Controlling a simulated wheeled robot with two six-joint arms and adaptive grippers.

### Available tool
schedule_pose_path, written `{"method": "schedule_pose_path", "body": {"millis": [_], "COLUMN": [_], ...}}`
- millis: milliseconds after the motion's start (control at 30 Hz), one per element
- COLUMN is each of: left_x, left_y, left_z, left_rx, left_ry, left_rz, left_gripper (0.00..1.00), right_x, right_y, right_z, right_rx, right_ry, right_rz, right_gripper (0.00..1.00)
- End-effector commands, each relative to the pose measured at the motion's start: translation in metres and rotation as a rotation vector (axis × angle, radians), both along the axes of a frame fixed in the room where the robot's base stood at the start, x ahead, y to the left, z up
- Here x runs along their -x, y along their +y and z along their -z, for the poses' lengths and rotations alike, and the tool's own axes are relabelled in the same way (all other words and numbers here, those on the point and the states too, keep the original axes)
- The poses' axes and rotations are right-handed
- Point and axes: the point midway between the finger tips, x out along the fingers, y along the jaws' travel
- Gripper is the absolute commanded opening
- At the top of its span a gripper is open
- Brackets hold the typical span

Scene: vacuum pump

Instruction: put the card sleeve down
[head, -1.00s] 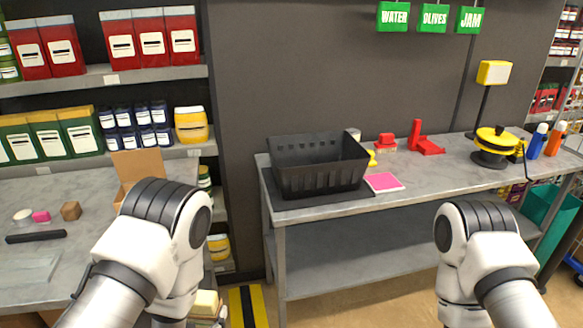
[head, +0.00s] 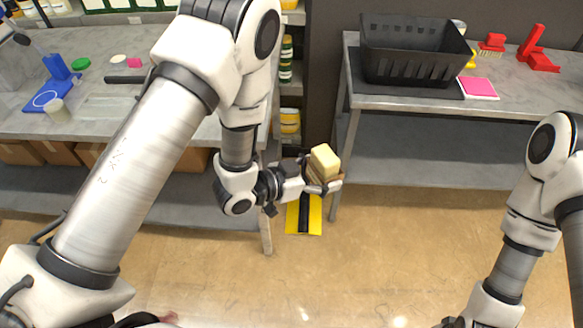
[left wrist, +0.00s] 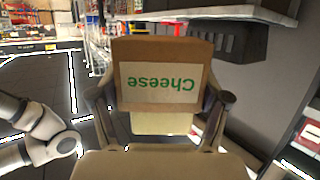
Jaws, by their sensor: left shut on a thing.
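My left gripper (head: 322,184) is shut on a brown card sleeve (head: 318,177), with a pale yellow block (head: 325,160) showing at its top. It is held in the air in front of the gap between the two tables. In the left wrist view, the sleeve (left wrist: 160,50) sits between the two fingers (left wrist: 160,98), with an upside-down white label reading "Cheese" in green. A pale yellow part shows below the label. My right arm reaches down to the lower right edge of the head view, and its gripper is out of the picture.
A black basket (head: 415,50) and a pink-topped pad (head: 478,88) are on the right table (head: 400,102). The left table (head: 25,120) holds a blue stand (head: 57,68) and small items. A yellow-and-black floor plate (head: 304,215) lies below the gripper. Open floor is in front.

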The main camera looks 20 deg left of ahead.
Motion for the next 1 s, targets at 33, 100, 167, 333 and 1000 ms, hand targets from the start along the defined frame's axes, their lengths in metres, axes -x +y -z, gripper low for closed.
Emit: {"method": "schedule_pose_path", "body": {"millis": [33, 100, 167, 333, 1000], "left_x": [-0.002, -0.002, -0.001, -0.001, 0.011], "left_y": [-0.012, -0.028, -0.038, -0.051, -0.019], "left_z": [-0.006, -0.010, -0.013, -0.016, -0.015], "left_rx": [0.001, 0.001, -0.001, 0.003, 0.001], "left_ry": [-0.007, -0.005, -0.005, 0.001, 0.003], "left_rz": [0.075, 0.170, 0.234, 0.331, 0.728], "left_gripper": [0.42, 0.42, 0.42, 0.42, 0.42], "right_x": [0.000, 0.000, 0.000, 0.000, 0.000], "right_y": [0.000, 0.000, 0.000, 0.000, 0.000], "right_z": [0.000, 0.000, 0.000, 0.000, 0.000], "right_rx": [0.000, 0.000, 0.000, 0.000, 0.000], "right_ry": [0.000, 0.000, 0.000, 0.000, 0.000], "right_rz": [0.000, 0.000, 0.000, 0.000, 0.000], "right_gripper": [0.89, 0.89, 0.89, 0.89, 0.89]}}
